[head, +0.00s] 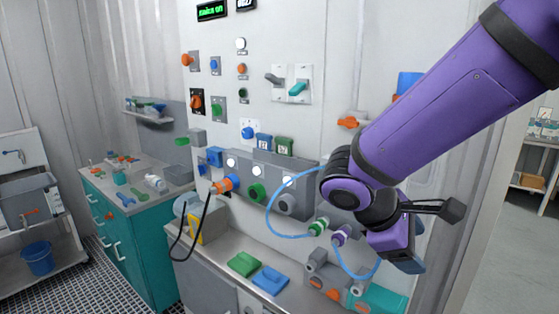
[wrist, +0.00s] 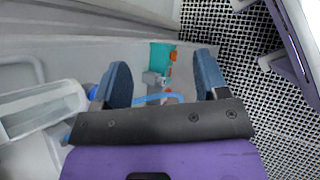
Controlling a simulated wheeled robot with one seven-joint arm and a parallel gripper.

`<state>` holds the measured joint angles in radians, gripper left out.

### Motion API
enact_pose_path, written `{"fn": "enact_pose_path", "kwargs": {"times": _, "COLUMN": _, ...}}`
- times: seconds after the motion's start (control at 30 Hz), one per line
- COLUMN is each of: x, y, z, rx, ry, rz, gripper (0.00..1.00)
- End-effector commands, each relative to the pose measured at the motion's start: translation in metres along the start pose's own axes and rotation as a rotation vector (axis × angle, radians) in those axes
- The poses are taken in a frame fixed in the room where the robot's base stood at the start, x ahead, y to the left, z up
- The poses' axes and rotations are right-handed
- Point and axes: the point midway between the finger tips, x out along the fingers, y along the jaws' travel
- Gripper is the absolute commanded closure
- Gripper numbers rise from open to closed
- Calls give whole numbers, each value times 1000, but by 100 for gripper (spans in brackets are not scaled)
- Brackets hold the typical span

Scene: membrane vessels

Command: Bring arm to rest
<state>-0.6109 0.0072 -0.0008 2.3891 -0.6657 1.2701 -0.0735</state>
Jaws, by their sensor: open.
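My purple arm reaches in from the upper right of the head view, in front of the wall panel (head: 330,30). My gripper (head: 412,264) hangs at its end, pointing down, at the right of the panel. In the wrist view my gripper (wrist: 164,72) shows two blue fingers spread apart with nothing held between them. Beyond the fingers a blue hose (wrist: 150,99) and a teal surface (wrist: 160,58) show. In the head view the blue hose (head: 345,268) loops down just left of my gripper; I cannot tell whether they touch.
A bench (head: 228,262) under the panel holds a green pad (head: 243,264) and a blue pad (head: 270,279). An orange connector (head: 222,185) with a black cable sits on the panel. A teal cabinet (head: 140,240) stands left. Grating floor (wrist: 285,130) lies open at right in the wrist view.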

Motion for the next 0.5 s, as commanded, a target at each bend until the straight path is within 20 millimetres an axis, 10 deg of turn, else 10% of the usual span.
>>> {"fn": "enact_pose_path", "kwargs": {"times": 0.5, "x": -3, "y": -7, "z": 109, "rx": 685, "ry": 421, "rz": -362, "gripper": 33}}
